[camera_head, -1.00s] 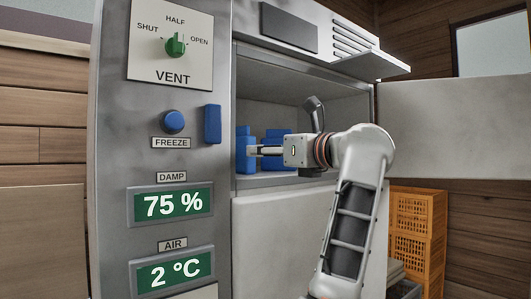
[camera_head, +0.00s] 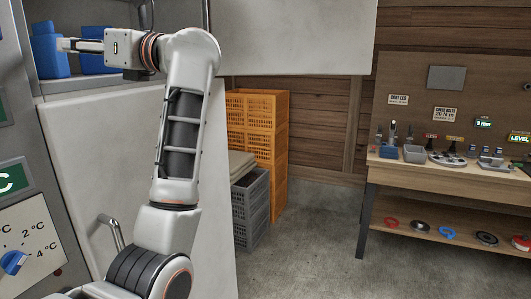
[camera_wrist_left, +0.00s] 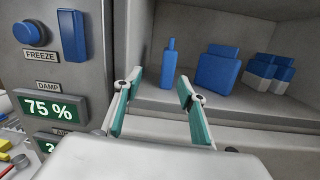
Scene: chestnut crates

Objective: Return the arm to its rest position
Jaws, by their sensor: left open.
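My left arm (camera_head: 183,130) rises from the bottom of the head view and bends at the top toward the open cabinet. My left gripper (camera_head: 66,45) points left, in front of the cabinet's shelf opening. In the left wrist view the two fingers (camera_wrist_left: 154,86) stand apart with nothing between them. Beyond them, a slim blue bottle (camera_wrist_left: 169,64) and a wider blue container (camera_wrist_left: 222,68) stand upright on the shelf, apart from the fingers. My right gripper is in neither view.
The open cabinet door (camera_head: 295,38) spans the upper middle. Orange crates (camera_head: 264,125) and a grey crate (camera_head: 251,208) stand behind my arm. A workbench (camera_head: 455,172) is at the right. The floor between is clear. Blue-and-white containers (camera_wrist_left: 272,72) stand farther right on the shelf.

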